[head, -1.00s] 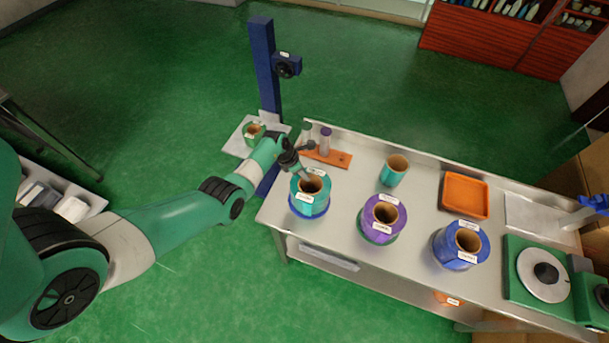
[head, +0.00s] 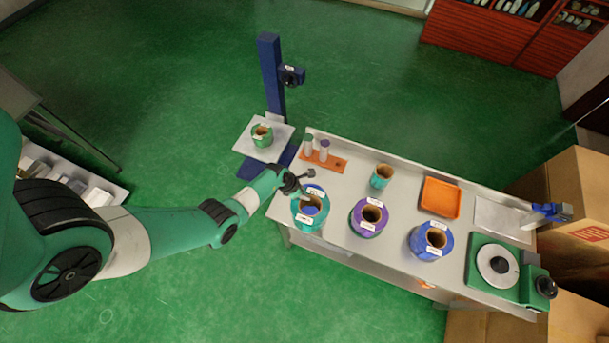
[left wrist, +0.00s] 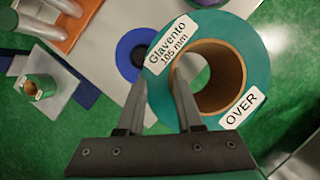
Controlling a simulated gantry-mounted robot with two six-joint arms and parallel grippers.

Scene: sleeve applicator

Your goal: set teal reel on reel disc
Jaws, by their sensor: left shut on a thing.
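The teal reel (head: 299,218) has a brown cardboard core and white labels, and hangs from my left gripper (head: 297,188) above the left end of the bench. In the left wrist view, the gripper (left wrist: 161,82) is shut on the wall of the teal reel (left wrist: 251,62), one finger at the core and one outside. A blue round base (left wrist: 128,50) shows partly beneath the reel. A green machine at the bench's right end carries a silver disc (head: 490,272) with a dark hub. My right gripper is not in view.
A purple reel (head: 361,220) and a blue reel (head: 418,240) stand along the bench's front. Behind are an orange vial rack (head: 333,163), a small teal roll (head: 382,177) and an orange tray (head: 440,198). A blue post (head: 272,75) stands left of the bench.

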